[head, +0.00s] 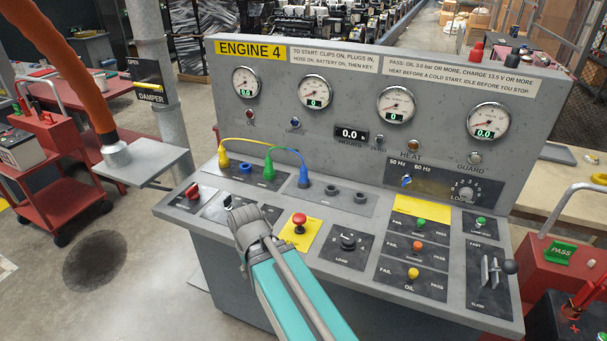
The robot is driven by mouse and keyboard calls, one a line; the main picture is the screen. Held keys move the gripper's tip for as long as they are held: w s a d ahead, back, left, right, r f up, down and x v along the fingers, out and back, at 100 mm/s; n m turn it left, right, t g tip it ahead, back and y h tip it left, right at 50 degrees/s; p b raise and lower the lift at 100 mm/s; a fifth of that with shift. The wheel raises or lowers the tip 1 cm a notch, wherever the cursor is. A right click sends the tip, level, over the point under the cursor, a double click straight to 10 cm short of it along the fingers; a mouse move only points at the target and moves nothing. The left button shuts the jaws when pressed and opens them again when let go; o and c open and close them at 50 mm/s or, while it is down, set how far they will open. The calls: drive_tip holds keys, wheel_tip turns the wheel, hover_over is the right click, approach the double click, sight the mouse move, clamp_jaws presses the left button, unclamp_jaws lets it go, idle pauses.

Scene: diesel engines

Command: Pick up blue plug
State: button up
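The blue plug (304,180) stands upright on the grey console's sloped top, at the right end of the arched cables. A green plug (268,172) and a yellow plug (223,161) stand to its left. A blue ring-shaped socket (246,168) shows between the yellow and green plugs and has no plug in it. My gripper (229,203) is over the front left of the console, left of and nearer than the blue plug, and apart from it. I see it from behind and small, so its finger opening is unclear. Nothing is visibly held.
Two dark empty-looking sockets (346,192) lie right of the blue plug. A red emergency button (299,220) on a yellow plate and a load knob (348,240) are near my arm. The gauge panel (350,100) rises behind. An orange hose (75,65) hangs at left.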

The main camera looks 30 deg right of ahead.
wheel_tip(320, 180, up, 15)
drive_tip(key=p, duration=1.4)
drive_tip(key=shift+r, duration=0.15)
drive_tip(key=shift+s, duration=0.15)
